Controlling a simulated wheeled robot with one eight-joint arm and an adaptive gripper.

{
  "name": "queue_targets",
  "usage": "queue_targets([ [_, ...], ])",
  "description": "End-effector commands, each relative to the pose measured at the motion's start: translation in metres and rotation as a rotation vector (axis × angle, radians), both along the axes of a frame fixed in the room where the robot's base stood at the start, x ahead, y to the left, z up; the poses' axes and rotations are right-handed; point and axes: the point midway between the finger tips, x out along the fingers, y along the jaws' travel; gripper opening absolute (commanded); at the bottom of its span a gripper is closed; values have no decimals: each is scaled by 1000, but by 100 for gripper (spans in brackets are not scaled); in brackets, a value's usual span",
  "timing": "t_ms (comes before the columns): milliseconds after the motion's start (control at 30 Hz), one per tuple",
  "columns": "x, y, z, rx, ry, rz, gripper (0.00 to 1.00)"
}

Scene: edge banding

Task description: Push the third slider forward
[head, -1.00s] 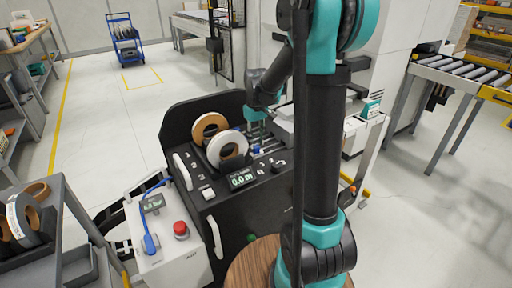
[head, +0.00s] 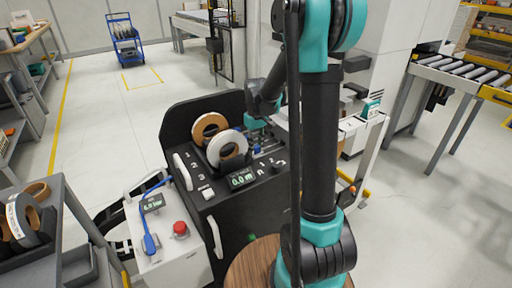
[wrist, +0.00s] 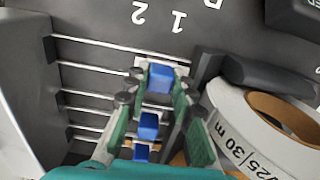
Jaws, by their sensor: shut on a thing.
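Blue sliders sit on the metal rails of the black machine panel. In the wrist view one blue slider (wrist: 161,76) is between the tips of my gripper (wrist: 158,88), whose green-padded fingers are shut on it. Two more blue blocks show nearer the camera, a middle one (wrist: 148,126) and a partly hidden one (wrist: 141,153). The printed digits by the rails are upside down here, and which number belongs to the gripped slider I cannot tell. In the head view my gripper (head: 258,123) is over the rails behind the reels, partly hidden, and a small blue slider (head: 257,148) shows.
A white tape reel (head: 228,149) and a brown reel (head: 210,128) stand left of the rails; the white reel (wrist: 235,120) is close to the right finger. The panel's display (head: 241,180) and knobs are in front. A red button (head: 181,229) is on the white box.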

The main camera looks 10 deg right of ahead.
Motion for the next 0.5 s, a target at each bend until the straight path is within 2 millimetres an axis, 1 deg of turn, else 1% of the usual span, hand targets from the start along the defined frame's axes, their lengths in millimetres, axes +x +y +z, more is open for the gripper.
queue_targets([
  [167, 0, 0, 0, 0, 0, 0, 0],
  [267, 3, -6, 0, 0, 0, -1, 0],
  [367, 10, -23, 0, 0, 0, -5, 0],
  [500, 23, -54, 0, 0, 0, -6, 0],
])
